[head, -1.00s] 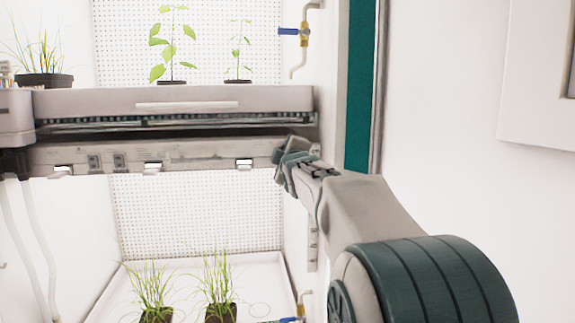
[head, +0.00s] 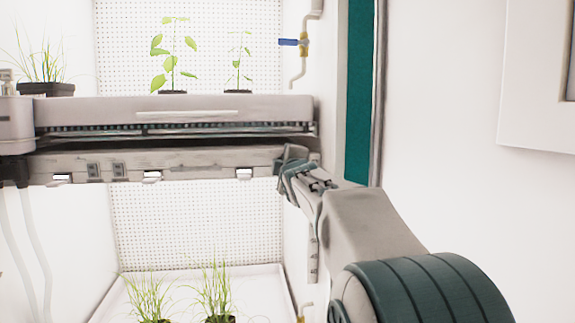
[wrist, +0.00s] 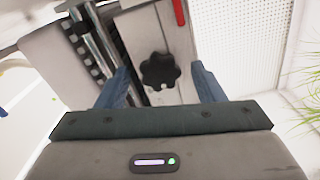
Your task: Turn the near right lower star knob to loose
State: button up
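The black star knob (wrist: 160,70) shows in the wrist view on a pale upright plate. It lies ahead of my gripper (wrist: 164,78), between the lines of its two blue fingers. The fingers are spread apart with a clear gap, and I cannot tell how far they stand from the knob's sides. In the head view my gripper (head: 290,170) is at the right front end of the shelf's lower rail. The knob is hidden there behind the gripper.
The upper shelf (head: 180,105) carries potted plants. A blue-handled valve (head: 290,42) is on the wall above. A red strip (wrist: 179,12) is near the knob. Grassy plants (head: 215,292) stand on the lower tray. A teal door edge (head: 360,90) stands right of the shelf.

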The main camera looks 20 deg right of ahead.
jog(key=b+v, duration=0.1)
jog(key=v, duration=1.2)
jog(key=shift+s, duration=0.4)
